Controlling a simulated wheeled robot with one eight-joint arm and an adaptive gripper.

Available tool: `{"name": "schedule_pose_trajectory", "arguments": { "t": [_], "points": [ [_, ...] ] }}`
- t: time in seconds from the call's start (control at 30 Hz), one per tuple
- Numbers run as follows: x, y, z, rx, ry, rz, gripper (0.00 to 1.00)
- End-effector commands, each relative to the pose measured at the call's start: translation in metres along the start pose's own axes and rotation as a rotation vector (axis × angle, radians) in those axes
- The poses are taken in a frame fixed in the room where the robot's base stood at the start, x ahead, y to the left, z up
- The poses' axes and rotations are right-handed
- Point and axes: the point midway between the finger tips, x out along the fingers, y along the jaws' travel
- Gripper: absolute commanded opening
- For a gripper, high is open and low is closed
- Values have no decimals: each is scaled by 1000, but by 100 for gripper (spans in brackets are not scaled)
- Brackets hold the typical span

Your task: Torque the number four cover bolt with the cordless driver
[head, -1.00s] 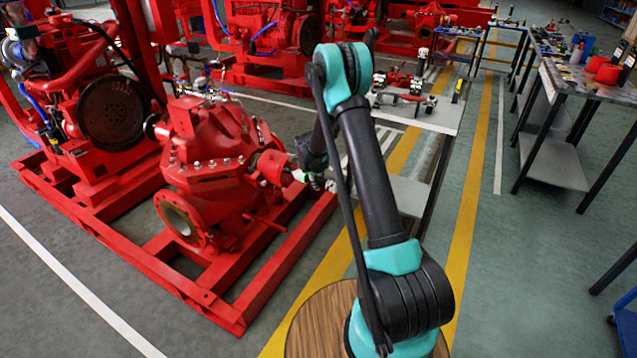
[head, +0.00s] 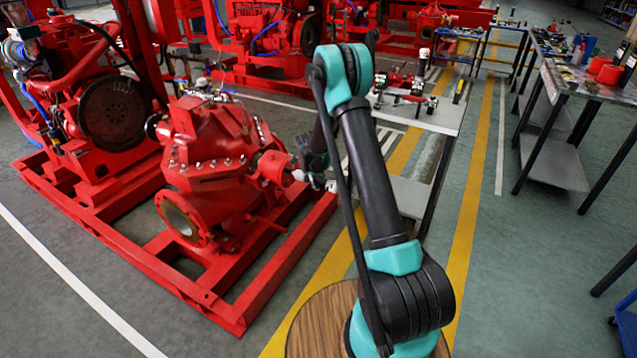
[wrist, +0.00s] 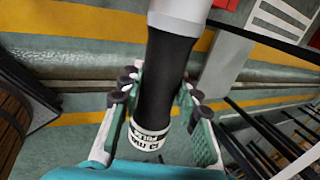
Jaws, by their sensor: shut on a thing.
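The cordless driver (wrist: 168,75) appears in the wrist view as a black cylinder with a light grey upper end and a white lettered band at its lower end. My gripper (wrist: 160,104) is shut on its black body, with a finger on each side. In the head view my gripper (head: 312,166) is beside the right end of the red pump (head: 215,150), near its shaft housing (head: 271,166). The driver is mostly hidden there by my arm. I cannot make out the number four cover bolt or whether the driver touches anything.
The pump stands on a red base frame (head: 262,262). A workbench (head: 440,117) with tools and parts stands behind my arm, and another bench (head: 600,88) is at the right. The floor between the yellow lines and the right bench is clear.

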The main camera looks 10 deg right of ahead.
Motion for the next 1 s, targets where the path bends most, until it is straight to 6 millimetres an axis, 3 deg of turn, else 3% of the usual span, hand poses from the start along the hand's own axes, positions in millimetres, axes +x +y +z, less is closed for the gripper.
{"name": "schedule_pose_trajectory", "arguments": {
  "t": [0.47, 1.0],
  "points": [
    [0, 1, 0, -2, -4, 0, 0],
    [0, 0, -30, 0, -2, -1, 0]
  ]
}}
